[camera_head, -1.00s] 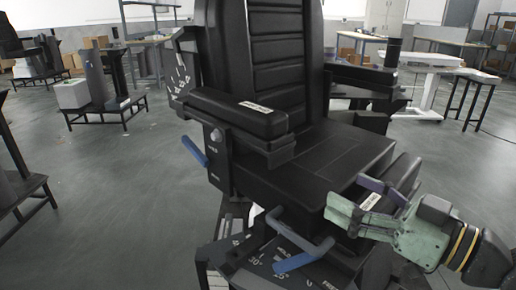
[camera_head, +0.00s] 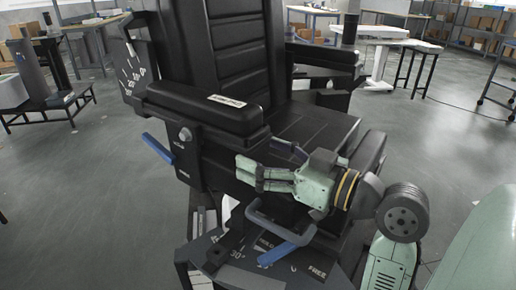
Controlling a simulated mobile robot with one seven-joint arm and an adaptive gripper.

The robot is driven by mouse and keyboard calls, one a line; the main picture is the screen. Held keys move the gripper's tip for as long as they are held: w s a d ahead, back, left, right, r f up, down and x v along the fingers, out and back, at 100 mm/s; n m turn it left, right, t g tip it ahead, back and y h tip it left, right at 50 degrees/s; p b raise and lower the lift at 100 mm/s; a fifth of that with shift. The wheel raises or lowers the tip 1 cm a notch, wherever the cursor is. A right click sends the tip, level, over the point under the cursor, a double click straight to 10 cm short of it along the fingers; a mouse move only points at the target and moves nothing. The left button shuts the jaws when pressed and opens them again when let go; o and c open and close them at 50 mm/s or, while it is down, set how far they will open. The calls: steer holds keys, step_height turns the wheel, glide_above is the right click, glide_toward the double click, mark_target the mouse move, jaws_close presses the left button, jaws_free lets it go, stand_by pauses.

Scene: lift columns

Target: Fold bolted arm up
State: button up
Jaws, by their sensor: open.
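The black bolted arm (camera_head: 205,108) is the padded armrest on the near side of a black chair (camera_head: 225,45). It lies about level along the seat side and has a white label near its front end. My gripper (camera_head: 262,160), pale green with one purple finger, is open and empty. A blue-handled lever (camera_head: 157,148) sticks out from the side plate under the armrest.
A second blue handle (camera_head: 287,250) is low at the chair's base, below my gripper. The seat (camera_head: 315,130) and far armrest (camera_head: 325,57) are beyond. Benches and a stool (camera_head: 415,65) stand behind.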

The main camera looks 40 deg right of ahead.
steer(key=shift+w+a, duration=0.2)
steer(key=shift+w, duration=0.5)
steer(key=shift+c, duration=0.5)
steer(key=shift+d, duration=0.15)
steer(key=c, duration=1.4)
steer(key=shift+r, duration=0.15)
steer(key=shift+c, duration=0.5)
